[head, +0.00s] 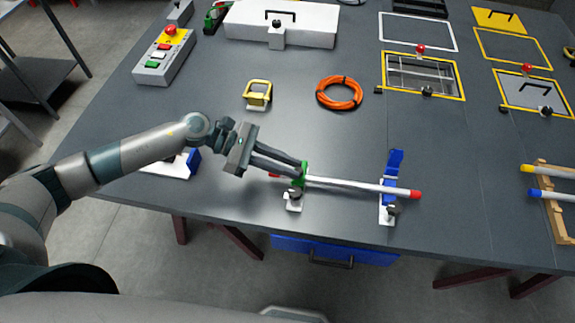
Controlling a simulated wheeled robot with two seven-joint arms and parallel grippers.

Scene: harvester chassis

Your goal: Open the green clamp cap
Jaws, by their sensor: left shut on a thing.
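A white rod (345,184) with a red tip lies across two small clamps near the table's front edge. The green clamp cap (303,173) is at the left clamp, whose white base (292,203) sits on the table. My left gripper (301,170) reaches in from the left and is shut on the green cap. The fingers partly hide the cap, so I cannot tell its exact angle. At the right clamp (388,212), the blue cap (395,162) stands up behind the rod. My right gripper is not in view.
An orange cable coil (321,98) and a yellow clamp-like part (258,95) lie behind the gripper. A button box (163,60) stands at the back left. A wooden rack (553,205) with coloured-tip rods is at the right. The table between the rod and coil is clear.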

